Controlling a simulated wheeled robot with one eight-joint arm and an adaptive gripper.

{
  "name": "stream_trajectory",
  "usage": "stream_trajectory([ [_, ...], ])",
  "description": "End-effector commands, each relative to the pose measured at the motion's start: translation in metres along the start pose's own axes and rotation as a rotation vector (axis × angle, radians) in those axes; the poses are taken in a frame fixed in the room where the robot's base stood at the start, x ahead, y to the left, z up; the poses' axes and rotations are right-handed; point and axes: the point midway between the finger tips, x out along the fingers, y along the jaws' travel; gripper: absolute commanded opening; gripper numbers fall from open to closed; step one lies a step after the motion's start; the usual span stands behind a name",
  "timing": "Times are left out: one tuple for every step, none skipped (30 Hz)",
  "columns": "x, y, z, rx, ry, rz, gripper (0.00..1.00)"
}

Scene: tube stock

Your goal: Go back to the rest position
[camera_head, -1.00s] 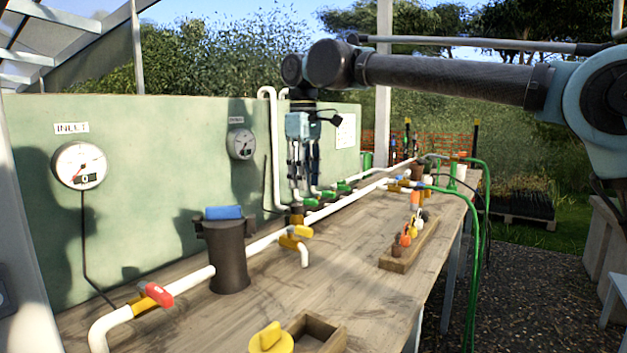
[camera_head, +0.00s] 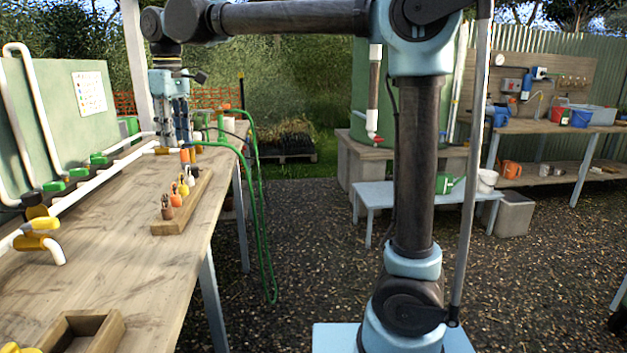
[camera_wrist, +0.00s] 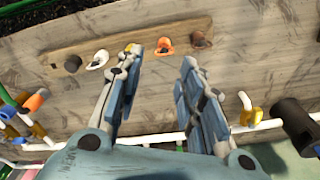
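My gripper (camera_head: 171,140) hangs fingers down from my arm over the far part of the wooden workbench (camera_head: 110,235). In the wrist view my gripper (camera_wrist: 158,75) shows two separated fingers with bare bench between them, so it is open and empty. A wooden rack (camera_head: 205,195) with several small coloured pieces stands on the bench nearer the camera than the gripper. In the wrist view the rack (camera_wrist: 115,40) lies beyond the fingertips, apart from them as far as I can tell.
White pipes (camera_head: 95,185) with valves run along the bench by the green panel (camera_head: 85,115). Green hoses (camera_head: 258,200) hang off the bench's right edge. A light-blue low bench (camera_head: 430,193) stands behind my arm. Gravel floor right of the workbench is open.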

Motion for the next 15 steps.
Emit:
stream_trajectory([
  [0.003,0.022,0.02,0.045,0.004,0.003,0.35],
  [0.005,0.032,0.03,0.067,0.007,0.004,0.35],
  [0.008,0.045,0.044,0.098,0.01,0.007,0.35],
  [0.01,0.055,0.055,0.122,0.013,0.008,0.35],
  [0.013,0.064,0.066,0.145,0.015,0.01,0.35],
  [0.016,0.075,0.081,0.176,0.018,0.012,0.35],
  [0.019,0.084,0.092,0.199,0.02,0.014,0.35],
  [0.022,0.091,0.104,0.223,0.023,0.016,0.35],
  [0.026,0.101,0.119,0.254,0.026,0.019,0.35],
  [0.029,0.108,0.131,0.277,0.028,0.021,0.35],
  [0.033,0.114,0.143,0.3,0.031,0.023,0.35],
  [0.038,0.122,0.158,0.331,0.034,0.026,0.35],
  [0.041,0.128,0.17,0.354,0.037,0.028,0.35],
  [0.045,0.133,0.182,0.376,0.039,0.03,0.35],
  [0.051,0.139,0.198,0.407,0.042,0.033,0.35],
])
